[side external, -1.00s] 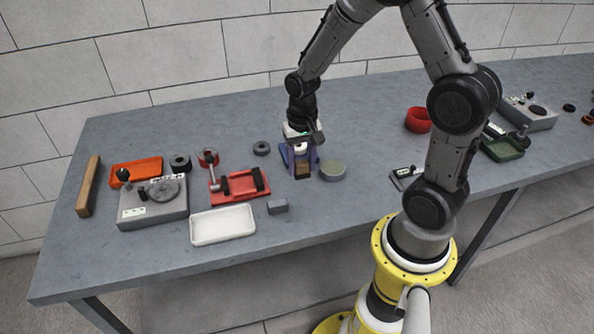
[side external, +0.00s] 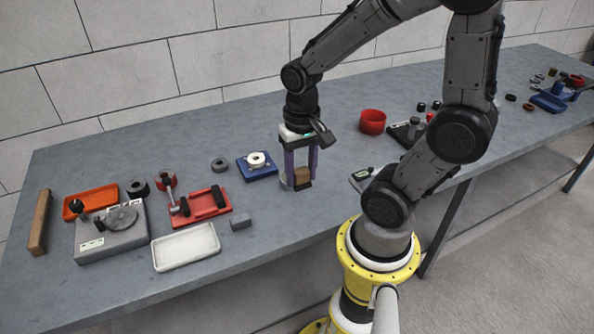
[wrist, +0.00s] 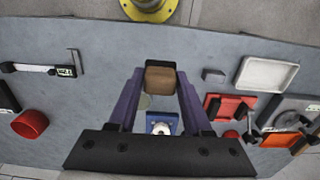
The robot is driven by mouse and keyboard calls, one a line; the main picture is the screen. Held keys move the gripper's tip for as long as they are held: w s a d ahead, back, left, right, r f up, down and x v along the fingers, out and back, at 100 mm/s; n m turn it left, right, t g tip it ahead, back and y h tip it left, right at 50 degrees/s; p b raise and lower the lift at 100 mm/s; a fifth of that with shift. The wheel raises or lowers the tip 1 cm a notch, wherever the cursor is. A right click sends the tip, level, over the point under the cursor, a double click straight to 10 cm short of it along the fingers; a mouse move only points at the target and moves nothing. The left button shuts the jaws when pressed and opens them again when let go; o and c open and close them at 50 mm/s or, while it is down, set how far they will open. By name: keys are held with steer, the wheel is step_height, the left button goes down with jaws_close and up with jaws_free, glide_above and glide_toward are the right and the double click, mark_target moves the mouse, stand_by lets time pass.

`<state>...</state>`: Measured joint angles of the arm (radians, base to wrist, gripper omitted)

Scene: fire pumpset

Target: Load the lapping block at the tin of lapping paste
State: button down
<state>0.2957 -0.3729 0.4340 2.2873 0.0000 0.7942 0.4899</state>
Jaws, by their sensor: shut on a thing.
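My gripper (side external: 301,172) is shut on a brown block (side external: 303,181), which I take to be the lapping block. The wrist view also shows the block (wrist: 160,78) between the purple fingers.
Further left are a red holder (side external: 207,204), a white tray (side external: 186,247), a small grey block (side external: 241,222) and a grey instrument (side external: 111,232). A red cup (side external: 372,121) stands to the right.

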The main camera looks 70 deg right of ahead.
steer(key=c, duration=1)
jaws_free()
steer(key=c, duration=0.5)
steer(key=w+d+f+n, duration=0.1)
steer(key=w+d, duration=0.7)
steer(key=d, duration=0.2)
steer(key=shift+m, duration=0.5)
steer(key=shift+s+d+f, duration=0.15)
steer(key=shift+d+f, duration=0.4)
steer(key=shift+f, duration=0.9)
steer(key=shift+s+d+f, duration=0.15)
steer(key=shift+d+f, duration=0.4)
steer(key=shift+f, duration=0.95)
steer(key=shift+s+d+f, duration=0.15)
steer(key=shift+d+f, duration=0.4)
steer(key=shift+f, duration=0.9)
